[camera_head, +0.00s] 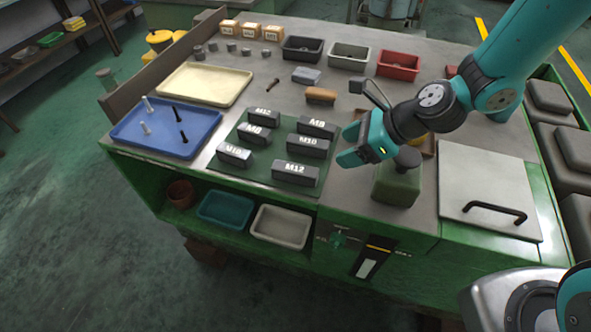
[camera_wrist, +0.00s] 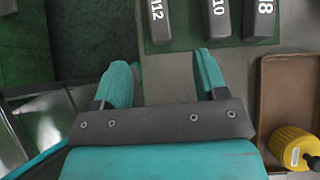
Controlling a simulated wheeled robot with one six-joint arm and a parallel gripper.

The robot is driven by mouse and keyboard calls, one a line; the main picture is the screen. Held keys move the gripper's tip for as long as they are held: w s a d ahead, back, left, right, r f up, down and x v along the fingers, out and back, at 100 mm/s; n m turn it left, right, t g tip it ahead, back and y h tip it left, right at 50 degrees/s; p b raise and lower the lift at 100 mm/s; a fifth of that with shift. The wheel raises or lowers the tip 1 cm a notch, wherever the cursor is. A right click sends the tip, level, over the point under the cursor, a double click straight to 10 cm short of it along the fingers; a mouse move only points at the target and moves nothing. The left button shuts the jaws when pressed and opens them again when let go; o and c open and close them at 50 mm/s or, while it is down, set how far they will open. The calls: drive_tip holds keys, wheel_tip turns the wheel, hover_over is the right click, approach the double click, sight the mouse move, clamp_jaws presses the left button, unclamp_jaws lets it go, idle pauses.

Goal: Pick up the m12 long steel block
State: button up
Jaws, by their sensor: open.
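A shorter M12 block (camera_head: 263,116) lies at the mat's far left. My gripper (camera_head: 352,146) is open and empty, to the right of the long block and apart from it. In the wrist view, the long M12 block (camera_wrist: 158,22) is ahead of my open fingers (camera_wrist: 163,78), roughly in line with the gap between them. Its far end is cut off by the frame edge.
Long M10 (camera_head: 308,146) and M8 (camera_head: 317,127) blocks lie behind it. Shorter M8 (camera_head: 253,133) and M10 (camera_head: 234,155) blocks lie left. A blue tray with bolts (camera_head: 204,113) is left.

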drive_tip(key=p, duration=0.3)
approach(297, 169)
drive_tip(key=x, duration=0.5)
drive_tip(key=shift+w+f, duration=0.1)
drive_tip(key=shift+f, duration=0.15)
drive_tip(key=shift+p+x, duration=1.35)
drive_tip(key=shift+x, duration=1.3)
drive_tip(key=shift+a+r, duration=0.15)
clamp_jaws()
